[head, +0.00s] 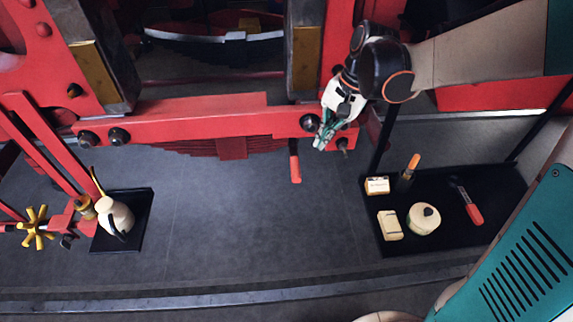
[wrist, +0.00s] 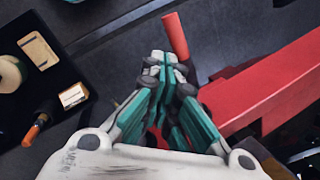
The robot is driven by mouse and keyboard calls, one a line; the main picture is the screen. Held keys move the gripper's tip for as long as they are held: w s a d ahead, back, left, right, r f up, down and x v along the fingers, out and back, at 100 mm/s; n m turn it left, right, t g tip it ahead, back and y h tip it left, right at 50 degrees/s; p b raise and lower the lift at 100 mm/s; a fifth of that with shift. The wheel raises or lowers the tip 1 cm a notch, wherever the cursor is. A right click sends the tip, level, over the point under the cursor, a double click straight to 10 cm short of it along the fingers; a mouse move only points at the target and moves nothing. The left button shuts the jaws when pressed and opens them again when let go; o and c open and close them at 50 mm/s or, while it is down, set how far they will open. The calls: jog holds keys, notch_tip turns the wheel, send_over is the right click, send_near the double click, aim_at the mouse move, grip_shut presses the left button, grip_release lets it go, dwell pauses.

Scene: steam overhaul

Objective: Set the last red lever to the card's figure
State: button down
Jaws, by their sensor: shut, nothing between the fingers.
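A red lever handle (head: 295,162) hangs below the red crossbeam (head: 205,121) in the head view. The same red handle (wrist: 176,36) stands just beyond my fingertips in the wrist view. My gripper (head: 321,143) is by the right end of the crossbeam, to the right of the handle and apart from it. Its fingers (wrist: 164,62) are closed together with nothing between them. A small white card (head: 377,185) stands at the left edge of the black tray (head: 446,242); it also shows in the wrist view (wrist: 73,95). Its print is too small to read.
The tray carries a cream box (head: 390,225), a round cream tin (head: 424,218), an orange-topped tool (head: 412,165) and a red-handled tool (head: 473,212). At left are a cream oil can (head: 115,217) and a yellow handwheel (head: 36,228). The floor between is clear.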

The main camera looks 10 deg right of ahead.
aim_at(293, 151)
jog(key=a+f+n+b, duration=0.15)
jog(key=a+n, duration=0.95)
jog(key=n, duration=1.4)
notch_tip(293, 151, down, 8)
jog(key=b, duration=0.1)
jog(key=shift+d+f+b, duration=0.15)
jog(key=shift+d+b, duration=0.15)
jog(key=shift+b, duration=0.1)
jog(key=shift+d, duration=0.7)
jog(key=shift+a, duration=0.1)
